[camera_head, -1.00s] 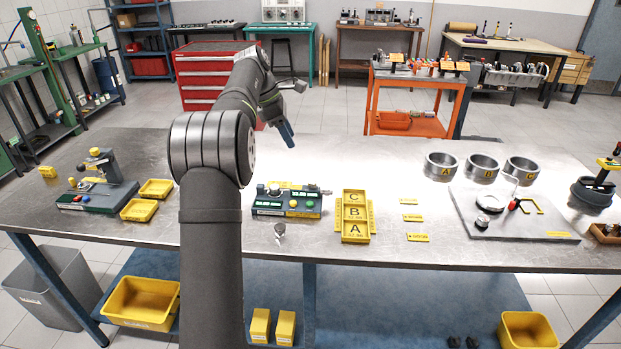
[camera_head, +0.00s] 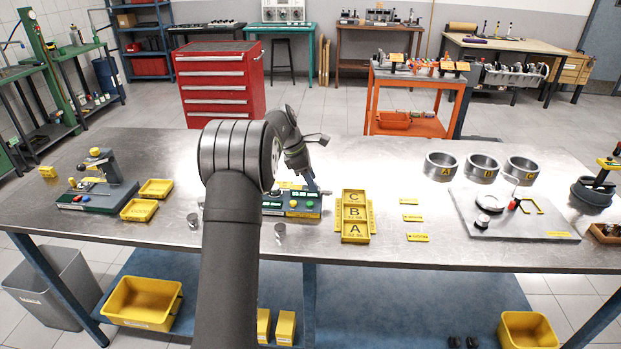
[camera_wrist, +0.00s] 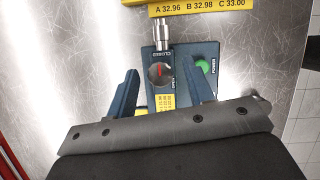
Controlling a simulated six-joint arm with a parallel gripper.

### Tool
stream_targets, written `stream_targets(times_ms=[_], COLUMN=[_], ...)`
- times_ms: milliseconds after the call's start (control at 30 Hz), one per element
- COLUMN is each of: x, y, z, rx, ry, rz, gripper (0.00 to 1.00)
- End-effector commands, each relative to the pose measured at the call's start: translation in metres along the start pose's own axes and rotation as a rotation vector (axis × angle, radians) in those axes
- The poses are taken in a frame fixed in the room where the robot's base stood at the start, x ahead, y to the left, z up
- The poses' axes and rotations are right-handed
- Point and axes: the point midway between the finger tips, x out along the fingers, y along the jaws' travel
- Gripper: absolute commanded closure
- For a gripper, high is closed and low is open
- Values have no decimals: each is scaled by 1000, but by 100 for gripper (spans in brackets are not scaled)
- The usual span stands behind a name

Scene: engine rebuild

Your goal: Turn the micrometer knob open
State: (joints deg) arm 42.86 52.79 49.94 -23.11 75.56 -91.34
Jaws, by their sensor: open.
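The micrometer unit (camera_head: 292,204) is a grey-blue box on the steel bench. My arm hides its left part in the head view. In the wrist view the round micrometer knob (camera_wrist: 160,74) has a red pointer mark, with CLOSED lettering above it and OPEN lettering below right. A metal spindle (camera_wrist: 162,30) extends beyond it toward the yellow tray. My gripper (camera_wrist: 164,71) is open and empty, its two blue fingers on either side of the knob with gaps. I cannot tell its height above the knob. In the head view my gripper (camera_head: 309,181) is over the unit's right end.
A green POWER button (camera_wrist: 203,66) sits close to the right finger. A yellow tray marked C, B, A (camera_head: 354,216) stands right of the unit. A small metal cylinder (camera_head: 280,233) stands in front. Three metal rings (camera_head: 482,167) stand farther right.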

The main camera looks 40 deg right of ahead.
Motion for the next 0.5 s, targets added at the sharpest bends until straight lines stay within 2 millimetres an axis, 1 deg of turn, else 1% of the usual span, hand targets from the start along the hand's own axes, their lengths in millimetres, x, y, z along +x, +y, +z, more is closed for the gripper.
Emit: stream_targets(times_ms=[200, 233, 433, 467, 500], x=[1, 1, 0, 0, 0], y=[0, 0, 0, 0, 0], z=[0, 0, 0, 0, 0], rx=[0, 0, 0, 0, 0], ry=[0, 0, 0, 0, 0], rz=[0, 0, 0, 0, 0], gripper=[52, 54, 93, 97, 97])
